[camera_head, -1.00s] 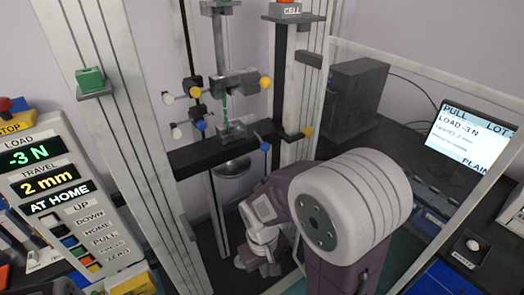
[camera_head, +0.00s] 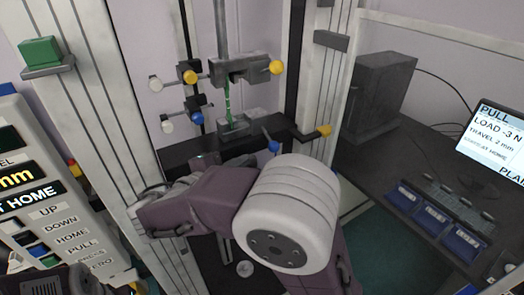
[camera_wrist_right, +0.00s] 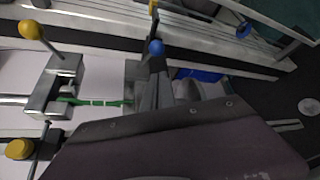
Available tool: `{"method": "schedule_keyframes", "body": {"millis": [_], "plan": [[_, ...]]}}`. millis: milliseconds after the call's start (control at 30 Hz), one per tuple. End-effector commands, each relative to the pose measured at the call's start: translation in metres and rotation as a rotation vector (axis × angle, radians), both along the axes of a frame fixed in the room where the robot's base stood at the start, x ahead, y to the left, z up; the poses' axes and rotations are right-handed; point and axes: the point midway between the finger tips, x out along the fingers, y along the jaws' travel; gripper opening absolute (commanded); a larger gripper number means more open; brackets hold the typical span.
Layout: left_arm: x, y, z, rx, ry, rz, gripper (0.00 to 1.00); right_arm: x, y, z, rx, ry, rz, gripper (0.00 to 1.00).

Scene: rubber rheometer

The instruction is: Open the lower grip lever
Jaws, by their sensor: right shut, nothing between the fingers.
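The lower grip (camera_head: 234,125) is a grey block on the dark crossbar, below the green strip (camera_head: 228,98). A lever with a blue knob (camera_head: 273,147) angles down to the right from beside it; this blue knob also shows in the wrist view (camera_wrist_right: 156,48). The upper grip (camera_head: 240,68) has a yellow knob (camera_head: 277,68). My right gripper (camera_wrist_right: 157,78) appears as grey shut fingers close to the blue knob in the wrist view; I cannot tell whether they touch. In the head view it is mostly hidden by my purple-and-white arm.
More yellow, blue and white knobs (camera_head: 190,76) stand out left of the grips. Frame columns (camera_head: 95,100) flank the machine. A yellow-tipped bracket (camera_head: 323,130) sits at right. A control panel (camera_head: 40,200) is at left; a monitor (camera_head: 494,140) and blue bins (camera_head: 425,222) are at right.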

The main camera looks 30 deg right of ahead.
Motion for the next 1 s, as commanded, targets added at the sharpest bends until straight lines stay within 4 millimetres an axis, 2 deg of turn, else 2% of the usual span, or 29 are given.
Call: {"method": "schedule_keyframes", "body": {"millis": [167, 500, 633, 800, 1000], "plan": [[0.0, 0.0, 0.001, 0.0, 0.0, 0.0, 0.0, 0.003, -0.007, -0.001, -0.001, 0.0, -0.004, 0.0], [0.0, 0.0, 0.011, 0.0, 0.0, 0.0, 0.0, 0.035, -0.06, -0.016, -0.001, 0.003, -0.007, 0.0], [0.0, 0.0, 0.014, 0.0, 0.0, 0.0, 0.0, 0.044, -0.075, -0.021, 0.0, 0.002, -0.006, 0.0], [0.0, 0.0, 0.015, 0.0, 0.0, 0.0, 0.0, 0.05, -0.083, -0.024, 0.001, 0.002, -0.003, 0.0], [0.0, 0.0, 0.015, 0.0, 0.0, 0.0, 0.0, 0.051, -0.084, -0.025, 0.0, 0.002, -0.001, 0.0]]}}
